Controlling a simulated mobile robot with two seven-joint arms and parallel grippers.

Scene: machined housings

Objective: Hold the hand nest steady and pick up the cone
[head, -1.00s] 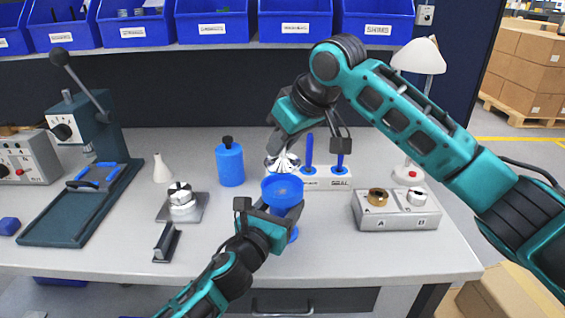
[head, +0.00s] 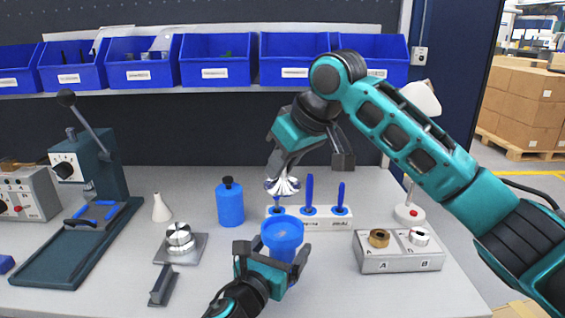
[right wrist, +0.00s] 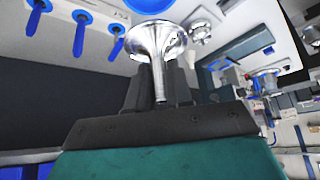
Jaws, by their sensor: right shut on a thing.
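The cone (head: 282,187) is shiny silver metal with a wide flared end. My right gripper (head: 310,160) is shut on its narrow stem, and the flare points down, as the right wrist view also shows (right wrist: 155,40). The cone hangs above the left end of a white rack (head: 325,222). The hand nest (head: 282,232) is a blue cup-topped stand at the front middle of the table. My left gripper (head: 272,262) has its fingers on both sides of the nest below its rim. Whether they touch it is unclear.
Blue pegs (head: 309,190) stand on the rack. A blue bottle (head: 230,203) is left of it, and a metal box marked A and B (head: 400,256) is at right. A lever press (head: 95,160) stands at left. Blue bins (head: 220,60) line the shelf behind.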

